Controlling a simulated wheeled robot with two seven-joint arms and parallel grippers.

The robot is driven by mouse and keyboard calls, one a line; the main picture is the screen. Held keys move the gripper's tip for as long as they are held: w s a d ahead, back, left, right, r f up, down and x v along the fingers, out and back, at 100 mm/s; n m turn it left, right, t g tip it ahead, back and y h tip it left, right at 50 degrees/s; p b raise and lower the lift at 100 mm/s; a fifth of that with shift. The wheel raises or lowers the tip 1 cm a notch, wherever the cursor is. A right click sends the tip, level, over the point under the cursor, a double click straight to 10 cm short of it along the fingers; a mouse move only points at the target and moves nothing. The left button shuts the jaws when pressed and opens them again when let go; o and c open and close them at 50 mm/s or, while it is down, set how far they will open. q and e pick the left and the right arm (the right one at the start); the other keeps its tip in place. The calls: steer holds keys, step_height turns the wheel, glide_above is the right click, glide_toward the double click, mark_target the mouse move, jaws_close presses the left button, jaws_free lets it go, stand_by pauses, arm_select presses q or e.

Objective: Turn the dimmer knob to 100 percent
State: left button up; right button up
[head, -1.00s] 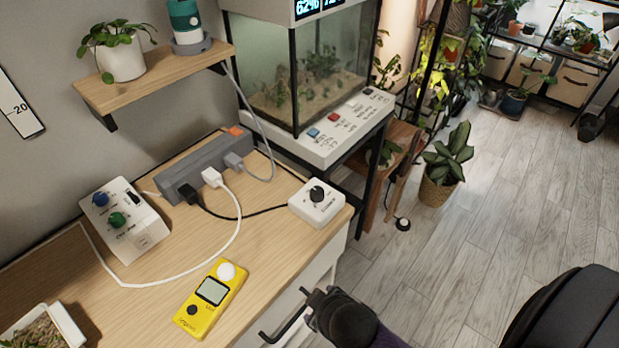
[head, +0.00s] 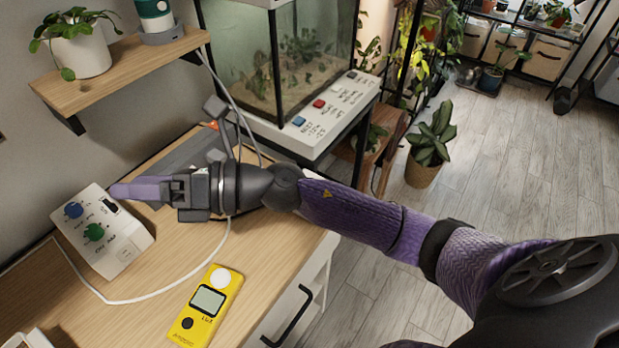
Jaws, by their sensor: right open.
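The separate small white box with a black dial is hidden behind my right arm. My left gripper is not in view.
A yellow lux meter (head: 207,301) lies at the bench front, with a white cable (head: 150,298) looping beside it. A grey power strip (head: 180,160) is partly covered by my arm. A terrarium (head: 300,60) stands behind; a shelf (head: 130,62) hangs above left.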

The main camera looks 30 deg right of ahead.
steer(key=w+d+f+n+g+h, duration=0.1)
steer(key=d+f+n+g+h, duration=0.7)
steer(key=n, duration=0.3)
steer(key=w+d+r+h, duration=0.1)
steer(key=d+h, duration=0.8)
steer(key=d, duration=0.7)
steer(key=shift+n+g+h, duration=0.3)
steer(key=shift+n+h, duration=0.1)
steer(key=f+b, duration=0.1)
steer(key=f, duration=0.2)
steer(key=f+b, duration=0.1)
steer(key=f, duration=0.2)
steer(key=f+b, duration=0.1)
steer(key=f, duration=0.2)
steer(key=shift+d+f, duration=0.3)
steer(key=shift+d, duration=0.1)
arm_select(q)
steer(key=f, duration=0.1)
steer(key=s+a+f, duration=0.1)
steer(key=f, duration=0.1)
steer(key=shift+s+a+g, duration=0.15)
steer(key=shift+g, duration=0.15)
arm_select(e)
steer(key=shift+c, duration=0.3)
steer(key=c, duration=0.9)
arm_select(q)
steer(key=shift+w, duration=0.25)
arm_select(e)
jaws_close()
